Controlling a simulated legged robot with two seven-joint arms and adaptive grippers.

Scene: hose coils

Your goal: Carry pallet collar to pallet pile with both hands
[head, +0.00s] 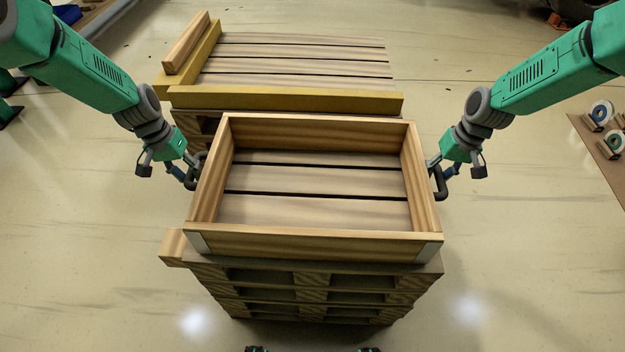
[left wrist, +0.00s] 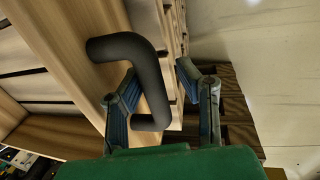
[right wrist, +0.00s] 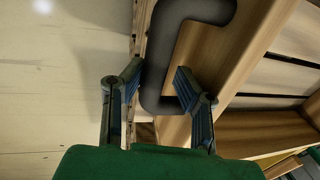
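The wooden pallet collar (head: 318,244), an open rectangular frame with metal corners, appears to rest on a front stack of pallets (head: 320,285). Dark handles sit on its left and right sides. My left gripper (head: 190,176) is at the left handle; in the left wrist view its open fingers (left wrist: 157,76) straddle the handle's bar (left wrist: 153,85). My right gripper (head: 440,182) is at the right handle; in the right wrist view its open fingers (right wrist: 158,78) stand either side of the bar (right wrist: 156,55). Gaps show beside both bars.
Behind the collar is another pallet (head: 300,68) with yellow beams (head: 285,98) along its front and left edges. A wooden block (head: 172,246) juts out left of the front stack. A board with hose coils (head: 602,115) lies at the right.

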